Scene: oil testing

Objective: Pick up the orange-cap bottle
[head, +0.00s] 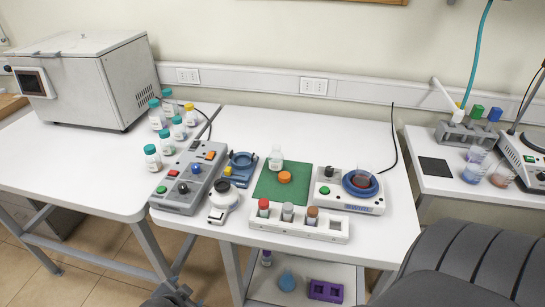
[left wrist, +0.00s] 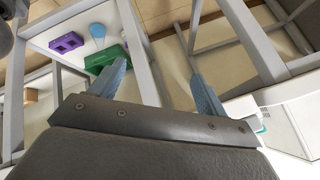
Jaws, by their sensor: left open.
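A small bottle with a yellow-orange cap (head: 191,116) stands among several teal-capped bottles at the right end of the left table. A separate orange cap (head: 285,177) sits on the green mat (head: 265,187) of the middle table, just in front of a clear bottle (head: 276,160) with a pale top. I cannot tell whether anything is under that cap. My left gripper (left wrist: 160,70) is open and empty in the left wrist view, well away from the bottles. Its dark end shows at the bottom of the head view, below the tabletops. My right gripper is not in view.
A grey button box (head: 187,180), a white rack (head: 299,226) with several vials and a heater with a blue ring (head: 348,191) crowd the middle table. A large grey machine (head: 82,82) stands on the left table. The left table's front is clear.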

